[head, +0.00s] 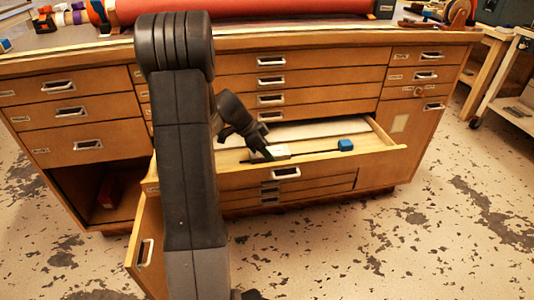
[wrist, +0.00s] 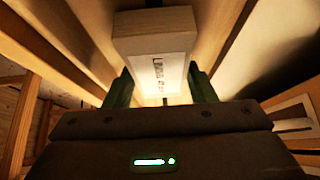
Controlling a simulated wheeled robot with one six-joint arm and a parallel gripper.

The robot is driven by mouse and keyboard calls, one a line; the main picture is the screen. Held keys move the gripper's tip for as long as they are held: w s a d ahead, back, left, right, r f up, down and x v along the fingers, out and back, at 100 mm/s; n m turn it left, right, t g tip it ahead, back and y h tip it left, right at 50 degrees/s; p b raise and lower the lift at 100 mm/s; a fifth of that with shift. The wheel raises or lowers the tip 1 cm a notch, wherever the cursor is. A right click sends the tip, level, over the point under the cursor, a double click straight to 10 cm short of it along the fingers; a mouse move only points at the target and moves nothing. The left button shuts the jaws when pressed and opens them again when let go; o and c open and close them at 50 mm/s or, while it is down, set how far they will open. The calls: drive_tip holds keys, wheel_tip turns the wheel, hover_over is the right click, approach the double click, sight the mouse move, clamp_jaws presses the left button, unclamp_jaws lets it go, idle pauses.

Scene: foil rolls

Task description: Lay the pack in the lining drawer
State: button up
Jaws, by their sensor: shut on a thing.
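My gripper (head: 267,153) reaches down into the open wide drawer (head: 383,156). It is shut on a pale, box-shaped pack (head: 280,151). In the wrist view the pack (wrist: 155,45) sits between the two green fingers, its white label with dark print facing the camera. The print is too blurred to read fully. The pack is near the drawer's front wall. I cannot tell whether it touches the drawer bottom.
A blue block (head: 346,145) with a dark bar beside it lies in the drawer, right of the pack. A white sheet (head: 325,129) lies behind them. Shut drawers are above and below. A lower-left cabinet door (head: 147,245) stands open. A red roll (head: 240,8) lies on the worktop.

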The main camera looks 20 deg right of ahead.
drive_tip(key=shift+f, duration=0.35)
drive_tip(key=o, duration=1)
drive_tip(key=shift+r, duration=0.1)
drive_tip(key=p+v, duration=0.3)
drive_tip(key=v, duration=0.9)
drive_tip(key=shift+r, duration=0.15)
